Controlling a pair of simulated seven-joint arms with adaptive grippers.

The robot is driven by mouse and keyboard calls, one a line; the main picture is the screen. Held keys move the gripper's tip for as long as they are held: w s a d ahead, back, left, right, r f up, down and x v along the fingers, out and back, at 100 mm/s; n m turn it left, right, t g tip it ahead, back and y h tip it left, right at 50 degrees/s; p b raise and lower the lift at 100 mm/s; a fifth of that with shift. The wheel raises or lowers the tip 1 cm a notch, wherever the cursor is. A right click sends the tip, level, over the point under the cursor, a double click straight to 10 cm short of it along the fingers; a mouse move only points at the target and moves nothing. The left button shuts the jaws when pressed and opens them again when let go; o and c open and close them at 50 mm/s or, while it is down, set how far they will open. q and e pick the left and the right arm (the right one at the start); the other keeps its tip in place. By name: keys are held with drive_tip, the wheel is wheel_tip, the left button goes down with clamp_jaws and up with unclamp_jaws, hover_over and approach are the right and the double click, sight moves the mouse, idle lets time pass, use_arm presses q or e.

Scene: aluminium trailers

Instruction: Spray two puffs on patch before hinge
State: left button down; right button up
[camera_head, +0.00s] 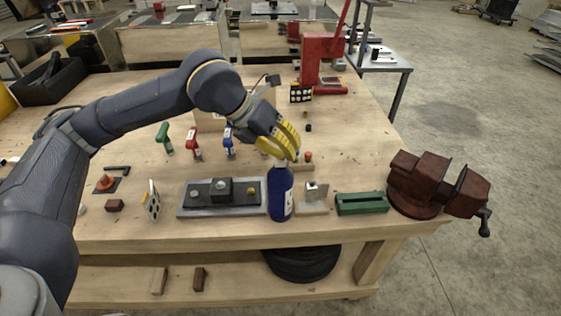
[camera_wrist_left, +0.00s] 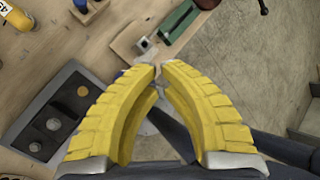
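A dark blue spray bottle (camera_head: 280,194) with a pale top stands upright near the table's front edge. My left gripper (camera_head: 284,152) has its yellow fingers directly over the bottle's top. In the left wrist view the fingertips (camera_wrist_left: 158,71) are close together, with a pale shape and dark blue behind them; I cannot tell whether they grip the bottle's top. A small metal bracket on a wooden block, perhaps the hinge (camera_head: 316,191), is just right of the bottle and also shows in the wrist view (camera_wrist_left: 146,44). I cannot make out the patch. My right gripper is not in view.
A grey plate with a black block and knobs (camera_head: 190,212) lies left of the bottle. A green block (camera_head: 361,204) and a rust-red vise (camera_head: 420,178) stand to the right. Several coloured-handled tools (camera_head: 193,142) stand behind. A red press (camera_head: 320,58) is at the back.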

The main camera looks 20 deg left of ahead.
use_arm(q)
drive_tip(key=shift+r, duration=3.05)
drive_tip(key=shift+f, duration=3)
